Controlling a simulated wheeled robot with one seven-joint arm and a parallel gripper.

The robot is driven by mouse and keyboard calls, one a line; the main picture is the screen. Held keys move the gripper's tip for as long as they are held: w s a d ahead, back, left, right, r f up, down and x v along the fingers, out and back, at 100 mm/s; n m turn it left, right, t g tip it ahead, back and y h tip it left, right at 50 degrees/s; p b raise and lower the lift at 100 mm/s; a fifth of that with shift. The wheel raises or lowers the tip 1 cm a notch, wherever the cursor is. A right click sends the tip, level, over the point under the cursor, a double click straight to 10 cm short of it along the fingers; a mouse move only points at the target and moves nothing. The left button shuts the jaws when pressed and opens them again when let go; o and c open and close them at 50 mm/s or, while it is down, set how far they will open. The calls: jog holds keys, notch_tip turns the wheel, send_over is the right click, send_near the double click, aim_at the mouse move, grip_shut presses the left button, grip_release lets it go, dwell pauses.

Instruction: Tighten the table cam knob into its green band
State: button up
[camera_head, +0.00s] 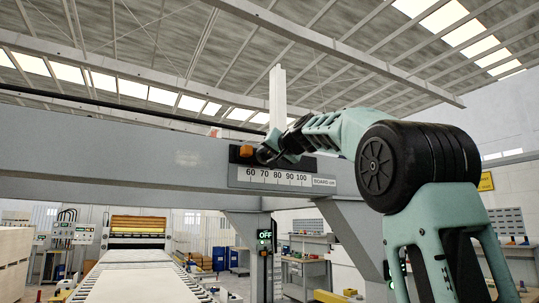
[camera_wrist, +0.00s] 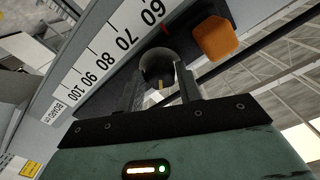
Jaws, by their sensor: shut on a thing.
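My gripper (camera_head: 268,154) is up at the left end of the scale plate on the grey gantry beam. In the wrist view my gripper (camera_wrist: 161,88) has its two fingers on either side of a dark round knob (camera_wrist: 157,62) and is shut on it. A small yellow mark shows on the knob's near side. No green band shows in either view, and I cannot tell whether this is the table cam knob. In the head view my gripper hides the knob.
The scale plate (camera_head: 285,179) reads 60 to 100, marked board cm; it also shows in the wrist view (camera_wrist: 103,58). The orange block (camera_wrist: 215,38) is close beside my right finger. The beam (camera_head: 120,150) spans the view. A sign (camera_head: 264,234) below reads OFF.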

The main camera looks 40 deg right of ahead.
jog(key=shift+m, duration=0.5)
jog(key=o, duration=1)
jog(key=b+v, duration=0.6)
jog(key=v, duration=1.1)
jog(key=shift+s, duration=0.25)
